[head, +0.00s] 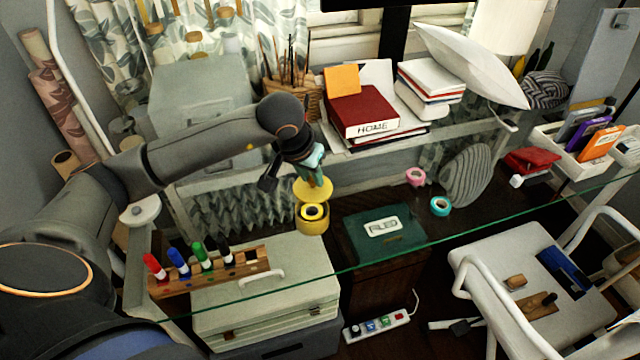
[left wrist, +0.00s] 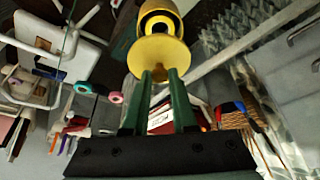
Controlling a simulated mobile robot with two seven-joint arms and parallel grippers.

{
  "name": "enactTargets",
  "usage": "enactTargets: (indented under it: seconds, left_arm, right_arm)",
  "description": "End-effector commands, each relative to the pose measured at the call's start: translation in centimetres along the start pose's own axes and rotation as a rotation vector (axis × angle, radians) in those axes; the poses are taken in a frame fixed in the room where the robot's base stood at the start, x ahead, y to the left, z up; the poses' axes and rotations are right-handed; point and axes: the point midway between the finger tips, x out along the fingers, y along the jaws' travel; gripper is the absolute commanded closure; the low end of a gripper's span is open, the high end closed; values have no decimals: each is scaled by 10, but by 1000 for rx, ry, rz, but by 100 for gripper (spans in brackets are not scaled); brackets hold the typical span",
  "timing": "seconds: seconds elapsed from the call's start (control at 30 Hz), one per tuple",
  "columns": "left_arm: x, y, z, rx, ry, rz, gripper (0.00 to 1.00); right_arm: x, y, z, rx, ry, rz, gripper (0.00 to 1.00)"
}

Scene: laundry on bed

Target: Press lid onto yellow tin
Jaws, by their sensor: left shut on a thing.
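My left gripper (head: 315,176) is shut on a round yellow lid (head: 313,191), seen just below the fingertips in the head view. The lid also shows as a yellow disc between the green fingertips in the left wrist view (left wrist: 159,56). The yellow tin (head: 313,225) stands on the glass desk, with its dark round opening facing up. In the left wrist view the tin (left wrist: 160,14) lies just beyond the lid, which overlaps its near edge. The lid looks off-centre from the opening; whether it touches the rim I cannot tell. My right gripper is not in view.
A wooden rack (head: 215,272) of coloured markers stands left of the tin. A green box (head: 383,234) is to its right, with pink (head: 415,176) and teal (head: 440,206) tape rolls beyond. Books (head: 365,112) and a pencil basket (head: 290,97) stand behind.

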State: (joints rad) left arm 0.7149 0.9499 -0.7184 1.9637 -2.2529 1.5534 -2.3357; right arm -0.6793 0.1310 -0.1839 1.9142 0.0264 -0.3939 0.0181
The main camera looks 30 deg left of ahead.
Motion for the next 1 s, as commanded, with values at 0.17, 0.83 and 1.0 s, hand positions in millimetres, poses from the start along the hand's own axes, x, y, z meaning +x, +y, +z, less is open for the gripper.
enactTargets:
  seconds: [0.17,0.83,1.0]
  left_arm:
    - [5,-3,0,6,1,-1,100]
    - [57,-3,22,5,1,-1,100]
    - [61,-3,24,5,1,-1,100]
  right_arm:
    - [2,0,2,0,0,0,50]
    - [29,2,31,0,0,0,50]
    - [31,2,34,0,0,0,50]
